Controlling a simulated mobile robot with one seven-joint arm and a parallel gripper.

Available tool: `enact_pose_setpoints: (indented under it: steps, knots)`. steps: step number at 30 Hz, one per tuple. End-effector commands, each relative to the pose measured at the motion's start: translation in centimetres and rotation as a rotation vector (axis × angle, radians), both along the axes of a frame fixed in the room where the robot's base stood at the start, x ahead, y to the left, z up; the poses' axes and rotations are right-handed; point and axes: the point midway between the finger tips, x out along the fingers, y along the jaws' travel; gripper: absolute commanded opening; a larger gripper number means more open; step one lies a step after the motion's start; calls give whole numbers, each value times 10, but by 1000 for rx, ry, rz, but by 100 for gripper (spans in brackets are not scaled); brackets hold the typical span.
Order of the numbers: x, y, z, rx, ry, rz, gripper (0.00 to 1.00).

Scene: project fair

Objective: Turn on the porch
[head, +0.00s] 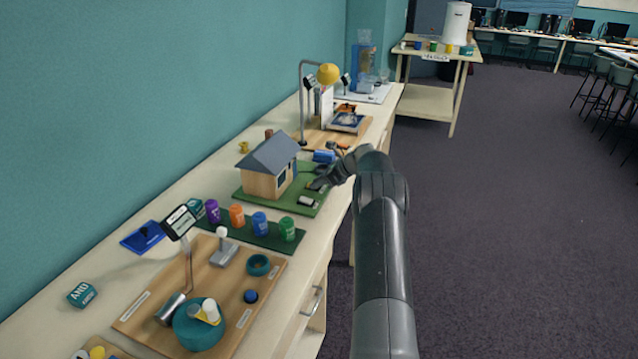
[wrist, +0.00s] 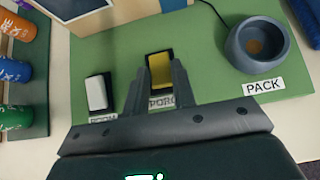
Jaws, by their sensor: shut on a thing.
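The model house (head: 268,168) with a grey roof stands on a green board (head: 250,193). In the wrist view, the porch switch (wrist: 160,70), a yellow rocker in a black housing, sits on the green board (wrist: 215,88). Its label, partly hidden by a finger, reads "PORC". My gripper (wrist: 158,88) is shut on this switch, one finger on each side. In the head view my gripper (head: 318,184) is low over the board in front of the house. Whether the rocker is tipped on or off is unclear, and no porch light is clearly visible.
A white rocker switch (wrist: 96,93) with a partly hidden label is just left of the gripper. A dark round cup (wrist: 257,45) by the "PACK" label is at right. Several coloured cans (head: 237,216) stand in front of the house board.

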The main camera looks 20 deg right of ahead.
Motion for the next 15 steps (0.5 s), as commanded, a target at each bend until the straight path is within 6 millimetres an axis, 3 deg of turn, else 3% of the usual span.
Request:
enact_pose_setpoints:
  steps: [4,5,12,15]
  knots:
    - [0,0,0,0,0,0,1]
    - [0,0,0,0,0,0,25]
    - [0,0,0,1,-1,0,45]
    - [0,0,0,1,-1,0,45]
